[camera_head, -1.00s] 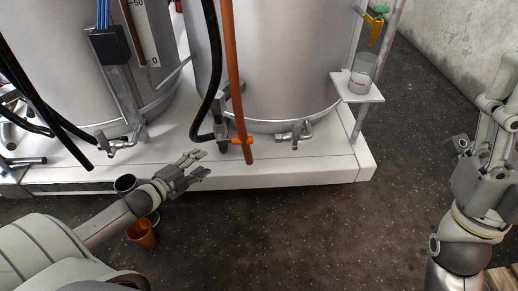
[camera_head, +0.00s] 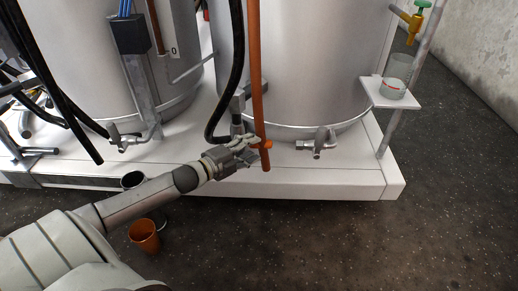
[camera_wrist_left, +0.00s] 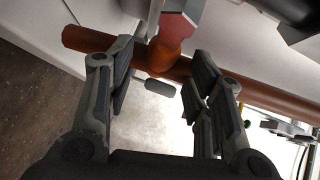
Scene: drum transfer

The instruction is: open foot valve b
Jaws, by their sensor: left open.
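Two metal drums stand on a white platform, the left drum (camera_head: 95,65) and the right drum (camera_head: 300,65). A foot valve (camera_head: 318,143) with a metal lever sits at the foot of the right drum. Another foot valve (camera_head: 123,141) sits at the left drum. No label shows which is b. My left gripper (camera_head: 252,153) is open beside the lower end of an orange pipe (camera_head: 257,80), left of the right drum's valve. In the left wrist view, the open fingers (camera_wrist_left: 160,95) have the orange pipe (camera_wrist_left: 95,41) and its red-orange fitting (camera_wrist_left: 174,38) ahead of them. My right gripper is out of view.
Black hoses (camera_head: 236,60) hang close to my left gripper. An orange cup (camera_head: 144,236) stands on the floor. The floor at the right is clear.

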